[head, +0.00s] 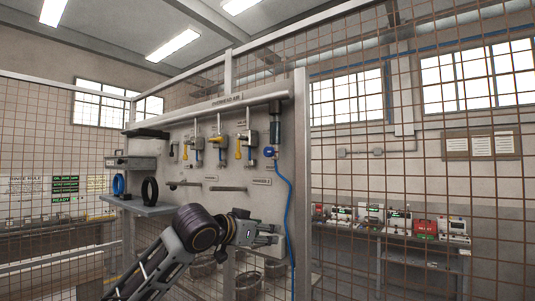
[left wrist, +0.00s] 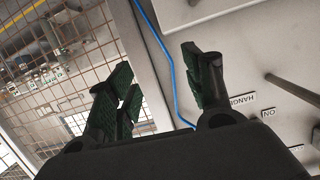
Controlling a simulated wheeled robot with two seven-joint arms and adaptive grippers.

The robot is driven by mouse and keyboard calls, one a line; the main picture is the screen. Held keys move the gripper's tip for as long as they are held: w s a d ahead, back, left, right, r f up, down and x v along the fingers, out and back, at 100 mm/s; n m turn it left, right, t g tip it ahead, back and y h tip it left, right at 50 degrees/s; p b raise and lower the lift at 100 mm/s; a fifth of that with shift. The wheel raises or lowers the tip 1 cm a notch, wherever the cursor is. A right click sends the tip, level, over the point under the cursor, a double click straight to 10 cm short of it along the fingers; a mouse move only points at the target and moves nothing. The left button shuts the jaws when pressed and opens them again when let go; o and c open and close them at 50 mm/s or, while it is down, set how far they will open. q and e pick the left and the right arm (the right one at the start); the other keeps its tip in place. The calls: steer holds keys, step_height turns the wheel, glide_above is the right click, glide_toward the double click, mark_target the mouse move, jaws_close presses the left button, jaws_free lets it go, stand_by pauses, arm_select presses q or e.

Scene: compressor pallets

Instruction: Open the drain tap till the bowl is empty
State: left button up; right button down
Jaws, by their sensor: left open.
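On the right end of the panel (head: 210,135), a dark cylindrical unit (head: 275,134) hangs below a pipe; it looks like the bowl. A small blue round part (head: 269,153) sits just below it, perhaps the drain tap, with a blue hose (head: 290,200) running down from there. Any liquid level is too small to tell. My left gripper (head: 280,237) is open and empty, well below the blue part and beside the hose. In the left wrist view the open fingers (left wrist: 162,85) show with the blue hose (left wrist: 170,75) passing behind the gap. My right gripper is not in view.
Several yellow-handled and dark valves (head: 238,148) hang along the panel, with pegs (head: 184,184) below. A shelf (head: 145,208) with black and blue rings is at the left. Wire mesh fencing (head: 420,180) closes off the right, with a bench (head: 390,232) of red and white units behind.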

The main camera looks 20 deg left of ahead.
arm_select(q)
step_height(320, 180, up, 11)
steer(key=s+a+t, duration=0.1)
steer(key=s+a, duration=0.1)
steer(key=a, duration=0.1)
steer(key=t+h, duration=0.1)
steer(key=t, duration=0.1)
glide_toward(267, 151)
steer(key=shift+n, duration=0.4)
steer(key=v, duration=0.4)
steer(key=shift+s+a, duration=0.1)
steer(key=shift+s, duration=0.05)
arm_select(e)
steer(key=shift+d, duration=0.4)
arm_select(q)
steer(key=p+x, duration=0.4)
steer(key=x, duration=0.8)
steer(key=shift+p+x, duration=0.35)
steer(key=shift+x, duration=0.55)
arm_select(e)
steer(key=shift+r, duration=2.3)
arm_select(q)
steer(key=shift+f, duration=0.1)
steer(key=c, duration=1)
